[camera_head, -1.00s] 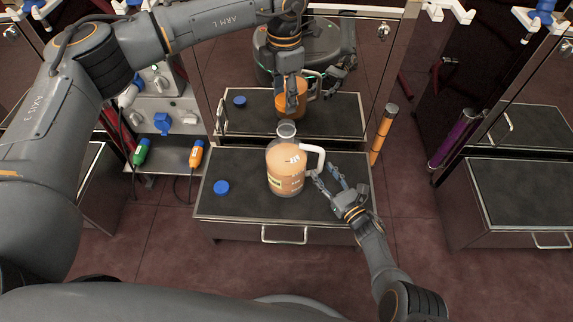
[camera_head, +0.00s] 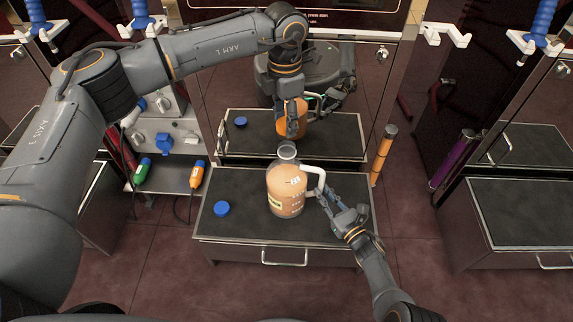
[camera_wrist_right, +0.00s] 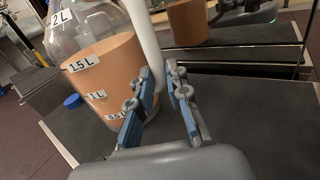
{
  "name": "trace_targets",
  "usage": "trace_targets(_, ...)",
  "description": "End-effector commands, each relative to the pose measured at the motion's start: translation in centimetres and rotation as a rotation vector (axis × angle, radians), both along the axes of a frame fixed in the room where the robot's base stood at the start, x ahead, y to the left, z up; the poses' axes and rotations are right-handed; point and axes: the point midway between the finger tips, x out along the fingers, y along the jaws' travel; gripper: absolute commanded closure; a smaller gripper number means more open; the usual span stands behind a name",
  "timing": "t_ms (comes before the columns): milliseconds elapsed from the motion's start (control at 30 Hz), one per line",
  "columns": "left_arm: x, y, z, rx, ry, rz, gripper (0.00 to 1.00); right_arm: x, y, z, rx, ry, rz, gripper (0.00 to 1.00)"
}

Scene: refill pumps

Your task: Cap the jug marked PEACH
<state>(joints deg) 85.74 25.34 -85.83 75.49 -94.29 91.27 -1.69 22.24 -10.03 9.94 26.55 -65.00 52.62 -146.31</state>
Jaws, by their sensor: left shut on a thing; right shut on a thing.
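The clear jug (camera_head: 284,190), filled with orange liquid, stands upright on the dark counter with its mouth uncovered. Its small front label is too small to read. Volume marks show on the jug in the right wrist view (camera_wrist_right: 110,75). My right gripper (camera_head: 324,194) is shut on the white handle (camera_head: 316,174); the handle runs between its fingers in the right wrist view (camera_wrist_right: 158,95). A blue cap (camera_head: 222,208) lies on the counter left of the jug. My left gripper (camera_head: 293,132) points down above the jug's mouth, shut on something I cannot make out.
The dark counter (camera_head: 235,232) is bare around the jug and cap. A mirror-like panel behind reflects the jug, cap and gripper. Green (camera_head: 142,171) and orange (camera_head: 197,174) connectors stand at left. An orange cylinder (camera_head: 384,150) stands at right.

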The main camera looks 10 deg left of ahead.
Motion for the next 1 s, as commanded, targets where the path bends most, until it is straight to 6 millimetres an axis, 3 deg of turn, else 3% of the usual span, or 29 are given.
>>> trace_targets(300,0.0,0.0,-4.3,0.001,0.002,0.0,0.65,-0.1,0.0,-0.2,-0.003,0.002,0.0,1.0)
trace_targets(800,0.0,0.0,-4.4,0.001,0.001,0.0,0.65,-0.1,-0.1,-0.3,-0.005,0.004,0.0,1.0)
trace_targets(1000,0.0,0.0,-5.3,0.0,0.003,0.0,0.65,-0.1,-0.1,-0.3,-0.005,0.004,0.0,1.0)
